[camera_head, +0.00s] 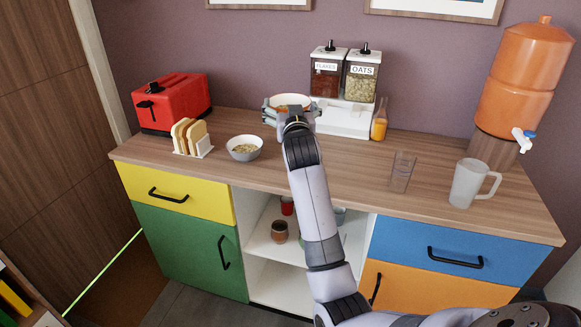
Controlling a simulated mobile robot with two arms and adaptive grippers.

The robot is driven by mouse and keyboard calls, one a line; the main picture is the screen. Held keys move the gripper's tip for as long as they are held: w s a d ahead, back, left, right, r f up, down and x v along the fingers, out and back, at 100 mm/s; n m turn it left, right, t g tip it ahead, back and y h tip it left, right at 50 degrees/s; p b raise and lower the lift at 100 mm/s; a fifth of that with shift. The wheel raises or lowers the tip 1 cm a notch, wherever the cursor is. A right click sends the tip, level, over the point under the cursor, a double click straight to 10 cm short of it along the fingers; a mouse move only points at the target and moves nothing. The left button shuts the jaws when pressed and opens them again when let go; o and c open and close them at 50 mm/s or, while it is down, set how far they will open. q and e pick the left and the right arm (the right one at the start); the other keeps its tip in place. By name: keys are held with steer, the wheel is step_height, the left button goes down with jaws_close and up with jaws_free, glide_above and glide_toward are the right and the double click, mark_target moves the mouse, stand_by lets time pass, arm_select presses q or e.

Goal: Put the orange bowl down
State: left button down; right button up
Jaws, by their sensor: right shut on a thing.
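The orange bowl (291,99) shows at the back of the wooden counter (345,165), just left of the white base of the cereal dispenser. Its rim and orange inside show; its lower side is mostly hidden behind my right gripper (289,109). My right arm reaches up from the bottom right, and the right gripper is shut on the bowl. I cannot tell whether the bowl's base touches the counter. My left gripper is not in view.
A cereal dispenser (345,118) stands right of the bowl, with a small orange bottle (380,124) beside it. A cereal bowl (244,148), toast rack (192,139) and red toaster (172,103) stand left. A glass (402,172), jug (470,184) and orange drink dispenser (520,75) stand right.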

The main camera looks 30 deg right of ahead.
step_height(320, 180, down, 17)
steer(key=shift+r+b, duration=0.1)
steer(key=shift+b, duration=0.35)
steer(key=o, duration=1.3)
